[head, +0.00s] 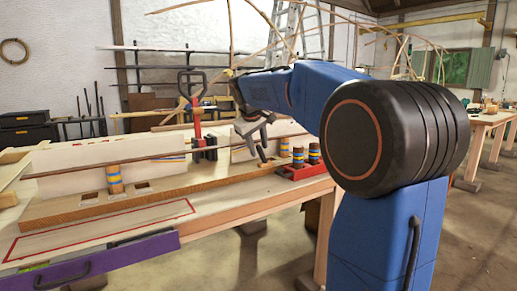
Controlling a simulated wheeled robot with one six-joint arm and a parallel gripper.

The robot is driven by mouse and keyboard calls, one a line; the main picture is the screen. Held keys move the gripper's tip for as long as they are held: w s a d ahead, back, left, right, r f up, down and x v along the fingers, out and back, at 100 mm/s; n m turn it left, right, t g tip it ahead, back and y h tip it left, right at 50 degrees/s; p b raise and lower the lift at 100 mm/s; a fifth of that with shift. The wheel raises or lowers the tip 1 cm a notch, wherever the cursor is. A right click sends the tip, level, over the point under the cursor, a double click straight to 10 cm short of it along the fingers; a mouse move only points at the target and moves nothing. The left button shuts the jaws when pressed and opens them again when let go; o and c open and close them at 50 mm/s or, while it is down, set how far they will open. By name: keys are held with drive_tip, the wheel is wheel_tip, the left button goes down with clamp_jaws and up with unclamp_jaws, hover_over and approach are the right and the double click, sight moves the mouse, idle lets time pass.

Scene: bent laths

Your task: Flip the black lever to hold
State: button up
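A black loop handle (190,80) tops a red upright post (196,122) further left; which of the two is the task's lever I cannot tell for sure. My gripper (256,130) hangs just above the small dark lever, its grey fingers looking spread with nothing between them. Whether a finger touches the lever is too small to tell. No hold marking is readable.
A long thin lath (110,164) runs above the wooden board (70,211). A blue-and-yellow banded peg (114,180) stands in the board. A red tray (302,172) with similar pegs sits right of the lever. A red-outlined area (100,231) at the front left is clear.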

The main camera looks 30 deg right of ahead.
drive_tip(key=shift+w+d+f, duration=0.15)
drive_tip(key=shift+d+f, duration=0.05)
drive_tip(key=shift+f, duration=0.15)
clamp_jaws()
